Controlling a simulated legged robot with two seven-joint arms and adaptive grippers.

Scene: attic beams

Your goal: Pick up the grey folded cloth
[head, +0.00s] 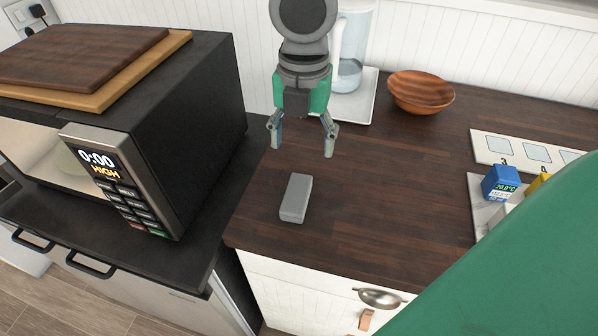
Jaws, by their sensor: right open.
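The grey folded cloth (296,198) is a small, narrow grey block lying flat on the dark wooden counter (390,200), near its left front corner. My right gripper (302,148) is at the upper middle of the head view, fingers pointing down and spread apart. It is open with nothing between the fingers. In the picture it is just above the cloth, apart from it; its exact height over the counter is hard to tell. My left gripper is not in view.
A black microwave (190,110) with cutting boards (90,60) on top stands left. A glass jug (352,50) on a white tray (362,105) and a wooden bowl (420,92) stand behind. Counter around the cloth is clear.

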